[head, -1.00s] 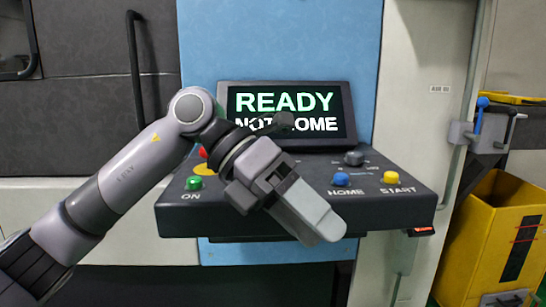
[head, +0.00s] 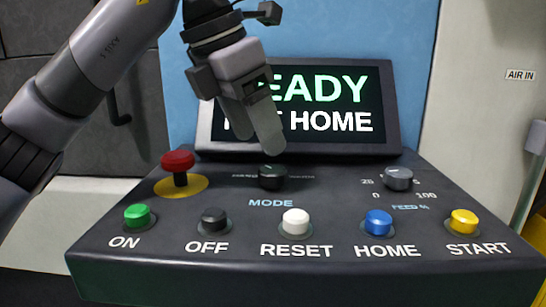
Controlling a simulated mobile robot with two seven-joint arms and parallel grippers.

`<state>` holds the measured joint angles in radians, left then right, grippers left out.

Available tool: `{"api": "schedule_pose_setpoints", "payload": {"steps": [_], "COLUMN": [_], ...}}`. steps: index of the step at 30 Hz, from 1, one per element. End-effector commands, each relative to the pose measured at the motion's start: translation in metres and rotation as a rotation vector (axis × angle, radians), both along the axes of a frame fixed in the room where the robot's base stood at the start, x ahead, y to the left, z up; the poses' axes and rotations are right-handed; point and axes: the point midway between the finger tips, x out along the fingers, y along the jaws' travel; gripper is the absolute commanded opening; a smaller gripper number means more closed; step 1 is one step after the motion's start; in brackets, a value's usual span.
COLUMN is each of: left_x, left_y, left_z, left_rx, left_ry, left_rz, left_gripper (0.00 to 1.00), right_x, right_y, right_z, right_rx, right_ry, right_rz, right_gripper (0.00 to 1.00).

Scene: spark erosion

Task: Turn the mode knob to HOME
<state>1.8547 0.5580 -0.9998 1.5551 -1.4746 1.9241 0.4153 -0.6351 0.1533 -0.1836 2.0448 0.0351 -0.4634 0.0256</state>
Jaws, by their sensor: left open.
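The black mode knob (head: 272,178) sits on the dark sloping control panel, just above the word MODE. A small pale mark shows on its top. The small lettering around it is too blurred to read and is partly hidden by the knob. My left gripper (head: 266,138) hangs in front of the screen with its fingers pointing down towards the mode knob. It is open and empty, and its fingertips end just above the knob in the picture. I cannot tell whether they touch it. My right gripper is not in view.
A screen (head: 388,108) behind the panel shows READY and NOT HOME, partly covered by my gripper. A row of buttons, including blue HOME (head: 378,222), lines the front.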

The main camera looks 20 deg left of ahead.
Motion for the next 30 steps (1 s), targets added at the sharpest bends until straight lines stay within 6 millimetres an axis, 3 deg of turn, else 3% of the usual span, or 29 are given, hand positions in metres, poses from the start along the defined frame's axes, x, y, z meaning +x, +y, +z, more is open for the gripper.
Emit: {"api": "schedule_pose_setpoints", "payload": {"steps": [9, 21, 26, 27, 30], "left_x": [0.014, 0.017, 0.017, 0.017, 0.017], "left_y": [-0.011, -0.014, -0.014, -0.014, -0.014], "left_z": [-0.045, -0.053, -0.053, -0.053, -0.053], "left_rx": [-0.001, -0.002, -0.002, -0.002, -0.002], "left_ry": [0.004, 0.001, 0.001, 0.001, 0.002], "left_rz": [-0.002, -0.002, -0.003, -0.003, -0.004], "left_gripper": [0.68, 0.68, 0.16, 0.11, 0.11], "right_x": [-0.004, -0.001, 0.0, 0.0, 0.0], "right_y": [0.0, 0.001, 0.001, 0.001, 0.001], "right_z": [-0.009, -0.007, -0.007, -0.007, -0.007], "right_rx": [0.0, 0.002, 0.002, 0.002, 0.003], "right_ry": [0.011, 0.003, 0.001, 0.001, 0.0], "right_rz": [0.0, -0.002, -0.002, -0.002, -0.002], "right_gripper": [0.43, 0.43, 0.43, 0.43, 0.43]}}
